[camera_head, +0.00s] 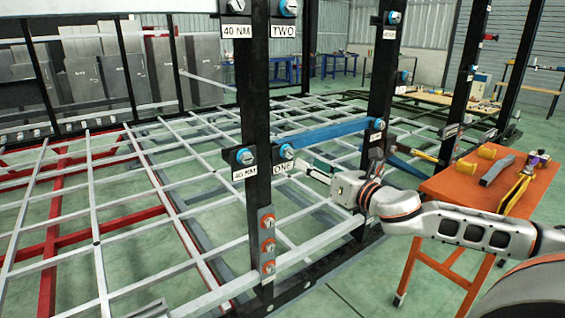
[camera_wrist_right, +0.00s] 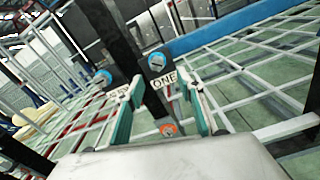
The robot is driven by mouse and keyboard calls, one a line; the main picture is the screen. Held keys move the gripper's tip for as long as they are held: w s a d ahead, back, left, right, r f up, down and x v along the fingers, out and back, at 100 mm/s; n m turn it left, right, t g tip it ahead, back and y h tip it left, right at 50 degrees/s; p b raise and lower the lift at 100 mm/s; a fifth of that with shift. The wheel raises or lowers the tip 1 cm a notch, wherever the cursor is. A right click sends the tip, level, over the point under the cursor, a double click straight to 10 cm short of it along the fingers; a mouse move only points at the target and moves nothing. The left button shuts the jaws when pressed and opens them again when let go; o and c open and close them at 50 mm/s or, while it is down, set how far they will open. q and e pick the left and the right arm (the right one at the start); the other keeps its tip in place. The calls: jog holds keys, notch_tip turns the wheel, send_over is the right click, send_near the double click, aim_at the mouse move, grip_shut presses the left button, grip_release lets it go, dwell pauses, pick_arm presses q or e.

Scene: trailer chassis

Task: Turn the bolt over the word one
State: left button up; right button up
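The bolt over the word ONE (camera_head: 287,151) has a blue head and sits on the dark upright post, above the white ONE label (camera_head: 283,168). In the right wrist view the same bolt (camera_wrist_right: 157,61) shows ahead of the fingers, with the ONE label (camera_wrist_right: 165,80) below it. My right gripper (camera_head: 305,169) comes in from the right, close to the label and a little below the bolt. In the wrist view its teal fingers (camera_wrist_right: 161,82) are spread apart with nothing held between them. I see no contact with the bolt. My left gripper is not in view.
Another blue bolt (camera_head: 244,157) sits left of it over a 40 NM label. A blue bar (camera_head: 335,132) runs from the post to a second post. Red bolts (camera_head: 267,222) sit lower. An orange table (camera_head: 470,187) with tools stands right, beneath my right arm.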

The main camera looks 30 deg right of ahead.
aim_at(291, 151)
jog(key=shift+n, duration=0.3)
jog(key=shift+w+a+r, duration=0.15)
jog(key=shift+w+r, duration=0.05)
jog(key=shift+w, duration=0.7)
jog(key=shift+w+a+r, duration=0.1)
jog(key=shift+w+r, duration=0.1)
jog(key=shift+w, duration=0.7)
jog(key=shift+w+a+r, duration=0.15)
jog(key=shift+w+r, duration=0.05)
jog(key=shift+w, duration=0.7)
jog(key=shift+w+a+f, duration=0.1)
jog(key=shift+w+f, duration=0.05)
jog(key=shift+w, duration=1.05)
grip_shut()
